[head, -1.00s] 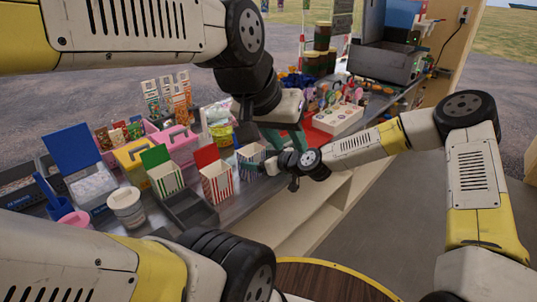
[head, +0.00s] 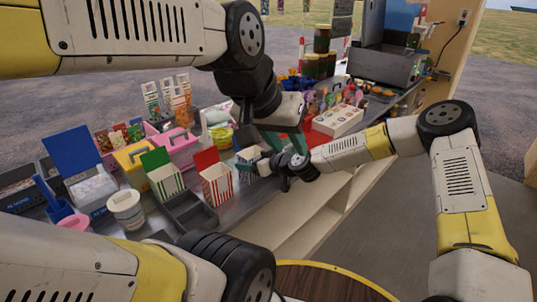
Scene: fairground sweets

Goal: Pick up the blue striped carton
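The blue striped carton (head: 248,173) stands on the counter with its blue-green flap up, to the right of the red striped carton (head: 217,187). My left gripper (head: 285,143) hangs just behind and to the right of the blue carton. Its teal fingers are spread apart with nothing seen between them. My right gripper (head: 278,168) is at the right side of the blue carton and partly covers it. Its fingers are too small and dark to tell whether they are open or shut, or whether they touch the carton.
A green striped carton (head: 165,180), a white tub (head: 126,209) and a grey tray (head: 190,213) stand to the left. Pink (head: 178,147) and yellow (head: 132,158) boxes are behind them. A white holder (head: 338,121) stands to the right. The counter's front edge runs below the cartons.

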